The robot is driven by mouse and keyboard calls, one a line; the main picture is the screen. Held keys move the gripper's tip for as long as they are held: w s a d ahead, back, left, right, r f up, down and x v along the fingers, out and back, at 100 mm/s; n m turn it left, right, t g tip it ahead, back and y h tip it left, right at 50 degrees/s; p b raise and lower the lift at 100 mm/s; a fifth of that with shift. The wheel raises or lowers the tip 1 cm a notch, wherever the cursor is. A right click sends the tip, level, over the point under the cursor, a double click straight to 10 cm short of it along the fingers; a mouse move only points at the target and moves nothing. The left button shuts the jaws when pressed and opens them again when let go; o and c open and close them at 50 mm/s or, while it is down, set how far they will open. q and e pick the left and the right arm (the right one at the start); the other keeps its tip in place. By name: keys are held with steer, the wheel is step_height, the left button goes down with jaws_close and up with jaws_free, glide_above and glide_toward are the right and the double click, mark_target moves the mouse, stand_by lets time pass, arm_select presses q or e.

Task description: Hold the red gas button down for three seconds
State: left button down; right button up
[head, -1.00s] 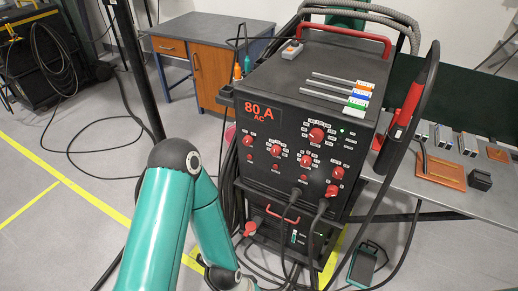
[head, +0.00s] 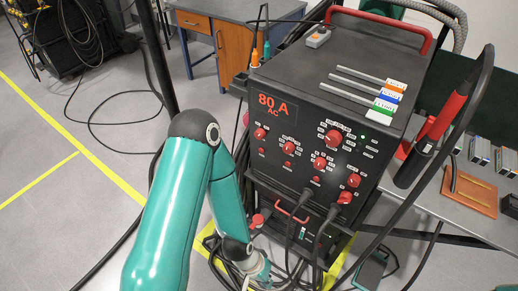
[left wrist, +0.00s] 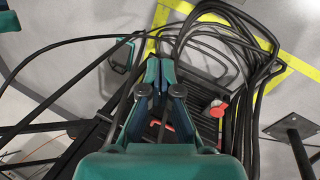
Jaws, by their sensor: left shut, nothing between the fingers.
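The black welding machine (head: 300,100), marked 80 A AC, has a front panel with several red knobs (head: 333,138) and small red buttons (head: 288,163). Their labels are too small to read, so I cannot tell which is the gas button. A red mushroom-shaped knob (head: 257,220) sits on the lower unit; a red knob also shows in the left wrist view (left wrist: 218,109). My left gripper (left wrist: 160,72) is shut and empty, pointing down toward the cables by the lower unit. In the head view it is low, below the panel and apart from its buttons. My right gripper is not in view.
Black cables (left wrist: 230,40) loop on the floor around the lower unit and hang before the panel. A foot pedal (head: 370,270) lies at front right. A metal table (head: 450,210) with small parts stands right. A torch (head: 430,140) hangs beside the machine.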

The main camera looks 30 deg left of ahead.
mark_target(261, 151)
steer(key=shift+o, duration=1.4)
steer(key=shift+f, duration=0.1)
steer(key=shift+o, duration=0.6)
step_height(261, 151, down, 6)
steer(key=b, duration=0.6)
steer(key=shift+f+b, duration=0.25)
steer(key=shift+b, duration=0.05)
arm_select(q)
steer(key=w+a+f+m+t+y+b, duration=0.1)
steer(key=w+a+t+y+b, duration=0.2)
steer(key=w, duration=0.6)
steer(key=w+a+f+t+y+b, duration=0.15)
steer(key=w+a+t+b, duration=0.35)
steer(key=w, duration=0.5)
steer(key=w+a+r+t+y+b, duration=0.3)
steer(key=a+r+y+b, duration=0.6)
steer(key=a+r, duration=0.3)
steer(key=a+y, duration=0.1)
steer(key=a, duration=0.1)
steer(key=shift+a+r+t, duration=0.3)
steer(key=shift+a+t, duration=0.05)
steer(key=shift+t, duration=0.05)
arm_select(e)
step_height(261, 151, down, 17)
arm_select(q)
steer(key=shift+w, duration=0.3)
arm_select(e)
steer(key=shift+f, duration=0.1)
